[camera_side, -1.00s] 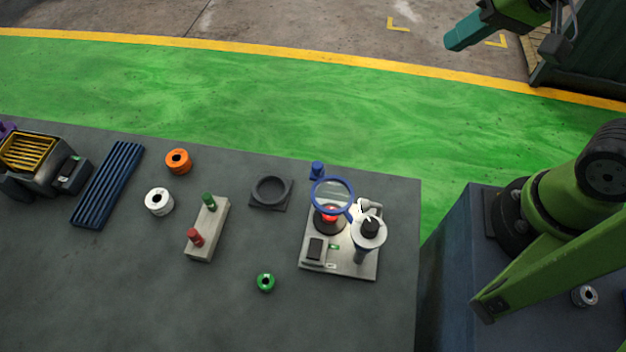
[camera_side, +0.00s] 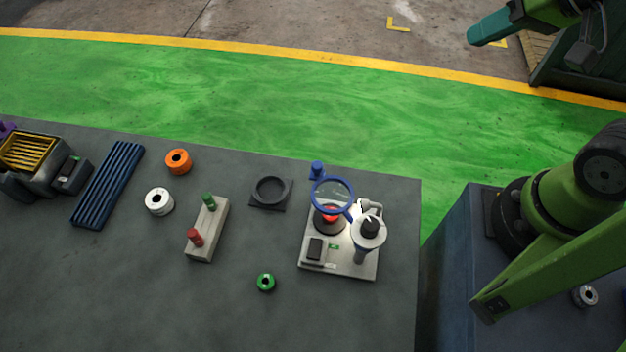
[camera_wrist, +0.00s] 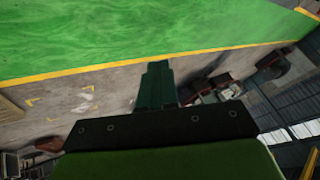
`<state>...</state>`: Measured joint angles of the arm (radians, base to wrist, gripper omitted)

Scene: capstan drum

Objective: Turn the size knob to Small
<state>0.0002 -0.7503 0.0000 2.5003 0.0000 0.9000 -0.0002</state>
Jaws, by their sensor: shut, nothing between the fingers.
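The size knob (camera_side: 370,224) appears to be the black knob on a round white dial at the right of the grey machine plate (camera_side: 347,268). Its setting is too small to read. A blue ring-shaped lens (camera_side: 333,197) stands over a red-topped drum (camera_side: 330,213) on the same plate. A black rocker switch (camera_side: 316,249) and a small green label sit at its front left. My gripper (camera_side: 474,38) is at the top right of the side view, shut and empty, far from the knob. In the wrist view its teal fingers (camera_wrist: 157,75) are together and point at the floor.
On the table (camera_side: 120,290) are a green spool (camera_side: 266,282), a white spool (camera_side: 159,201), an orange spool (camera_side: 178,161), a two-peg block (camera_side: 207,230), a dark round holder (camera_side: 271,190), a blue slatted rack (camera_side: 107,185) and a yellow-topped machine (camera_side: 35,160). The front of the table is clear.

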